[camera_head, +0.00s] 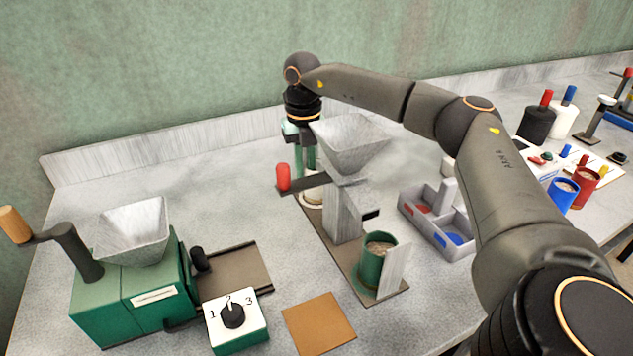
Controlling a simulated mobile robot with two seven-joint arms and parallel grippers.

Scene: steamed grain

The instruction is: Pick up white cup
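A small cream-white round thing (312,197), possibly the white cup, stands on the table behind the grey dispenser; its upper part is largely hidden. My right arm reaches in from the right across the back of the table. My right gripper (304,158) points down just above this round thing, partly behind the dispenser's hopper. Whether its fingers are apart, or touch the round thing, I cannot tell. A white canister (563,120) with a blue-topped handle stands at the far right. My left gripper is not in view.
The grey dispenser (343,215) with a red-knobbed lever (283,177) and a green cup (377,262) stands mid-table. A green hand-cranked mill (128,295) is at left. A divided grey tray (409,214) lies right of the dispenser. The back left is clear.

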